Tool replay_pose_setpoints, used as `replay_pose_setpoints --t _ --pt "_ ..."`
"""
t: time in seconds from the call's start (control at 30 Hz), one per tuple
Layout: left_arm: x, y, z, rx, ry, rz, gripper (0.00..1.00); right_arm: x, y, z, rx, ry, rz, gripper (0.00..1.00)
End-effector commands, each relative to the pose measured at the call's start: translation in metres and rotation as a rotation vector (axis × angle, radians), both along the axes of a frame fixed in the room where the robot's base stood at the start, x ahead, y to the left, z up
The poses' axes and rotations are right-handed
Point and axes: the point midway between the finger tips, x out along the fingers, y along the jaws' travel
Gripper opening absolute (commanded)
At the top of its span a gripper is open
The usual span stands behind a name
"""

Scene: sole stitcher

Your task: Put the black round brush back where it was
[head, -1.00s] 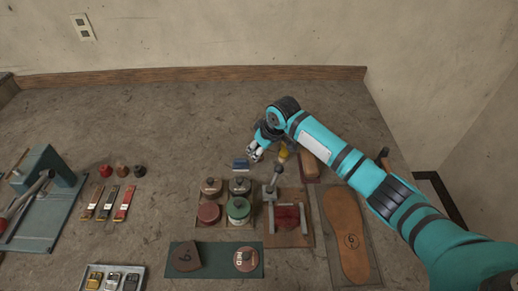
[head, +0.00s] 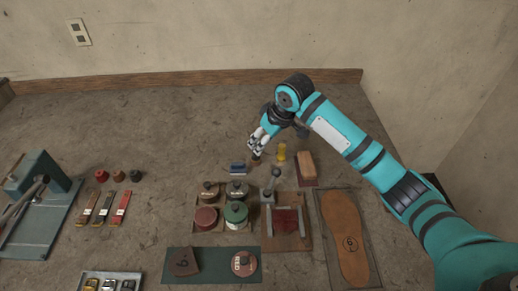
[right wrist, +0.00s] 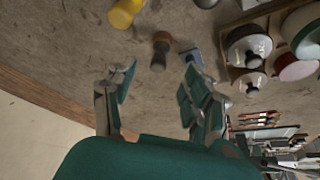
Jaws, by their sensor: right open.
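A small round brush (right wrist: 160,50) with a brown top and a dark lower part stands on the bench, between a yellow item and a blue item. In the head view the brush (head: 255,160) shows only as a small dark brown patch just below my right fingertips. My right gripper (head: 256,147) is over the back of the bench. In the right wrist view my right gripper (right wrist: 160,88) has its fingers spread wide, with nothing between them, and the brush is beyond the tips, apart from them. My left gripper is not in view.
A yellow item (head: 282,152) and a brown block (head: 306,163) stand right of the brush. A blue item (head: 238,168) lies to its left. Several lidded jars (head: 236,212) and a lever device (head: 287,222) are in front. The bench behind is clear.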

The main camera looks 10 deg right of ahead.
Motion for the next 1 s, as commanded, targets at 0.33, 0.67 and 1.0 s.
replay_pose_setpoints --t 0.33,0.67,1.0 --pt "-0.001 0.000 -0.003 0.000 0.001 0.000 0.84 -0.011 -0.007 0.031 0.001 0.001 0.000 0.51" --pt "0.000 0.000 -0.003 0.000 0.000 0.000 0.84 -0.011 -0.007 0.032 -0.001 0.001 0.000 0.51" --pt "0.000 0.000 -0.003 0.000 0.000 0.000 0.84 -0.011 -0.007 0.031 -0.001 0.001 0.000 0.51"
